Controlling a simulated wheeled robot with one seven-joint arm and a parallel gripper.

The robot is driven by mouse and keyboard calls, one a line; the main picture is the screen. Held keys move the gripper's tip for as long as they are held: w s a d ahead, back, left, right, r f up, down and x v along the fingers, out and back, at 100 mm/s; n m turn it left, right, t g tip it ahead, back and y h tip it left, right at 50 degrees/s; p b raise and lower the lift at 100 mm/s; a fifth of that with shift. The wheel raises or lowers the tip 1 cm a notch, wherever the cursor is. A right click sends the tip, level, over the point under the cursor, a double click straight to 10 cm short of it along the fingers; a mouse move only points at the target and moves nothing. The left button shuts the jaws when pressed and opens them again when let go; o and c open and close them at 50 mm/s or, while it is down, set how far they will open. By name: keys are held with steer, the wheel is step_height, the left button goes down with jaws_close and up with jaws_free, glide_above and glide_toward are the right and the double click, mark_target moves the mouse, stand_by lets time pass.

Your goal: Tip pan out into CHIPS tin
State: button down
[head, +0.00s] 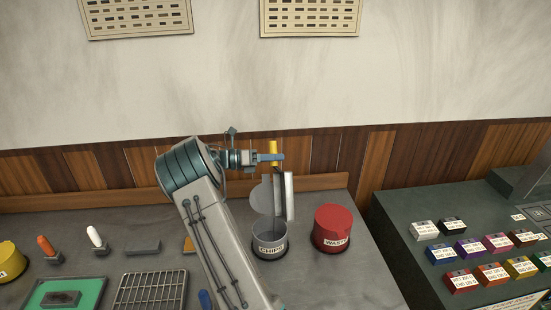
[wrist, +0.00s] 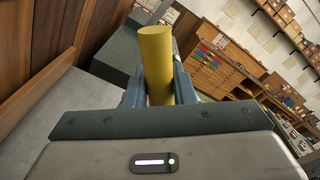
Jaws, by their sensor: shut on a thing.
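My gripper (head: 270,157) is shut on the yellow handle (head: 273,147) of the pan; the handle also stands between the fingers in the wrist view (wrist: 157,65). The pan (head: 290,197) hangs below the gripper, tipped steeply on edge, so its inside is mostly hidden. No chips can be made out falling.
A red tin (head: 332,226) labelled WASTE stands close right of the grey tin. On the bench to the left are a wire rack (head: 152,291), a green tray (head: 35,293) and a yellow container (head: 10,262). Small labelled boxes (head: 495,243) fill the right-hand counter.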

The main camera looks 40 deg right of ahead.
steer(key=shift+w+a, duration=0.15)
steer(key=shift+a, duration=0.35)
steer(key=shift+w+a+r+g+h, duration=0.1)
steer(key=shift+w+a+g+h, duration=0.25)
steer(key=shift+a+h, duration=0.3)
steer(key=shift+a, duration=0.15)
steer(key=shift+w+a+g+h, duration=0.25)
steer(key=shift+a+g+h, duration=0.15)
steer(key=shift+a, duration=0.2)
steer(key=shift+m, duration=0.3)
